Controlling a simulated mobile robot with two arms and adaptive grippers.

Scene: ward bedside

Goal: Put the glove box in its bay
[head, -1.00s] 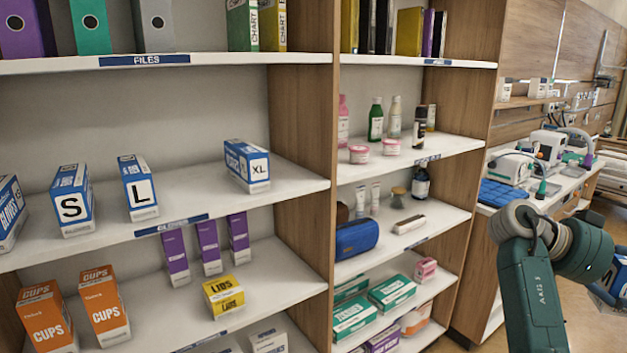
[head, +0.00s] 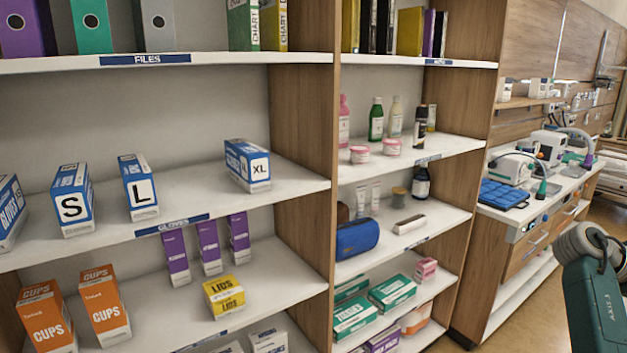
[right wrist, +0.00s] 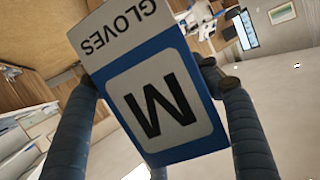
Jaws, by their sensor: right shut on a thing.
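In the right wrist view a blue and white glove box (right wrist: 150,105) marked M fills the middle, its lettering upside down. My right gripper (right wrist: 150,85) is shut on it, one finger on each side. In the head view only part of my right arm shows at the right edge; its gripper and the box are out of that frame. The gloves shelf (head: 290,190) holds blue glove boxes marked S (head: 72,203), L (head: 140,188) and XL (head: 248,166), with another box (head: 10,212) at the left edge. A gap lies between L and XL. My left gripper is not in view.
Above is a shelf with binders (head: 155,25). Below stand orange cups boxes (head: 103,307), purple boxes (head: 209,245) and a yellow lids box (head: 224,296). An upright wood panel (head: 305,150) divides this bay from shelves with bottles. A counter with devices (head: 510,170) stands at right.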

